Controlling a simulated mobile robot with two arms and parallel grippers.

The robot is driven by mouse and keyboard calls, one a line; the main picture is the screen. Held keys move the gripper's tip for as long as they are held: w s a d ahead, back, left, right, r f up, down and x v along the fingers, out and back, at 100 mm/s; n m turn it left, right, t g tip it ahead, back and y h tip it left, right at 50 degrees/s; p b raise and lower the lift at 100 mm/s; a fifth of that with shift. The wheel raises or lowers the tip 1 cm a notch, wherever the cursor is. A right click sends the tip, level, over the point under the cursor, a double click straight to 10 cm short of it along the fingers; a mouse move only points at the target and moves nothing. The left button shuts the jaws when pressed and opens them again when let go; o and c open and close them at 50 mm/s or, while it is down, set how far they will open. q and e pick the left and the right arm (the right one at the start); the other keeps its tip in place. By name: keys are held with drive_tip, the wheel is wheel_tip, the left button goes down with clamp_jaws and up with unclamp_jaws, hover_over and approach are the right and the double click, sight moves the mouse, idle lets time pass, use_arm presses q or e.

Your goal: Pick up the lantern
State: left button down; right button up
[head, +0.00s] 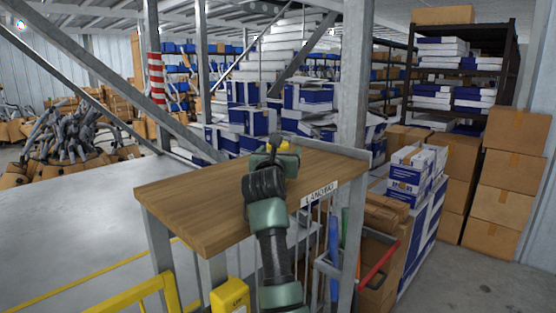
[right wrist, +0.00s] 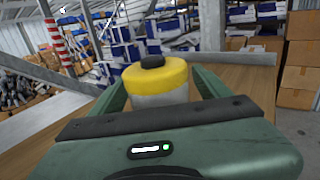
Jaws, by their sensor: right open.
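The lantern (right wrist: 158,74) has a yellow cap with a black knob on top and a pale body. It stands upright on the wooden tabletop (head: 190,200). In the right wrist view it sits between the two green fingers of my right gripper (right wrist: 160,88), which is open around it. Its lower part is hidden by the gripper's body. In the head view my right gripper (head: 275,152) is over the far side of the table, and only a little of the lantern's yellow (head: 284,145) shows past it. My left gripper is not in view.
A metal post (head: 352,100) rises at the table's right end. Blue-and-white boxes (head: 410,175) and brown cartons (head: 505,170) are stacked to the right. A yellow rail (head: 130,300) stands in front. The left part of the tabletop is bare.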

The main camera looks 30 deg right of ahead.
drive_tip(key=c, duration=1.3)
drive_tip(key=shift+c, duration=1.4)
drive_tip(key=shift+r, duration=0.1)
